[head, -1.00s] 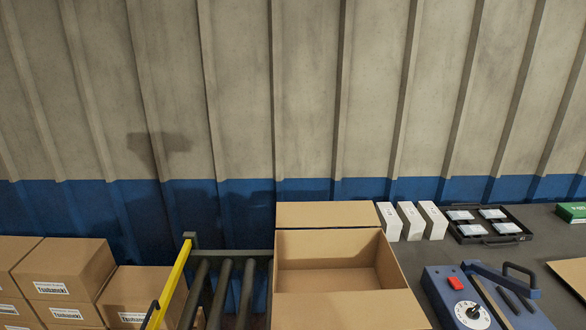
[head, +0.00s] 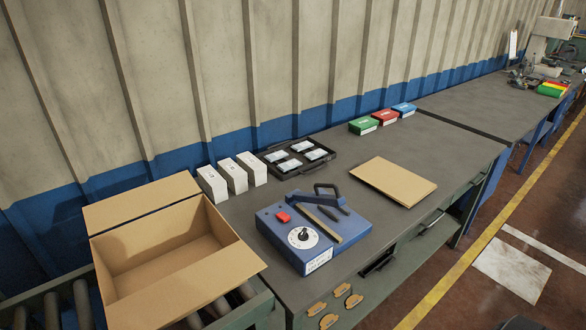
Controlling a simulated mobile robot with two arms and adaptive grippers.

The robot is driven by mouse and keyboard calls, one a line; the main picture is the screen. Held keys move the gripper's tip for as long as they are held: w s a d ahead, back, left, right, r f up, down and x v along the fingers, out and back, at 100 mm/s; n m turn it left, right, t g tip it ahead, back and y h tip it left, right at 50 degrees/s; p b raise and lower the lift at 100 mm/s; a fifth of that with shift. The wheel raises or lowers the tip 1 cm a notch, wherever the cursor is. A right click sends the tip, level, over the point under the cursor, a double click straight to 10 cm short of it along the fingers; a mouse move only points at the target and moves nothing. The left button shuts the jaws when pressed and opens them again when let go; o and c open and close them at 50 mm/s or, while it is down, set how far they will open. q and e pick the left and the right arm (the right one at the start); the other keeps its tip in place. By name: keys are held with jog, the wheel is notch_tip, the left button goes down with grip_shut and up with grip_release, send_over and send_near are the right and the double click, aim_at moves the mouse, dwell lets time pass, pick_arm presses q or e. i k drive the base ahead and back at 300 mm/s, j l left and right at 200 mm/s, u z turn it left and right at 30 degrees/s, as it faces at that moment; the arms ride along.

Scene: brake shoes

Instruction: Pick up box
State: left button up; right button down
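An open, empty cardboard box (head: 178,295) stands at the left on a roller conveyor (head: 52,312), its flaps folded out. Three white upright boxes (head: 233,177) stand in a row behind it on the workbench. Small green (head: 363,126), red (head: 385,117) and blue (head: 403,109) boxes lie in a row farther back on the bench. Which box the task means cannot be told. Neither of my grippers is in view.
The grey workbench (head: 440,155) carries a blue device (head: 270,222) with a dial and lever, a black case (head: 272,156) with several clear packets, and a flat cardboard sheet (head: 394,182). Several tan curved pieces (head: 342,290) show low at its front. Open floor lies right.

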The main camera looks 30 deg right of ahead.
aim_at(236, 178)
jog(key=z, duration=0.65)
jog(key=l, duration=0.25)
jog(key=k+z, duration=0.05)
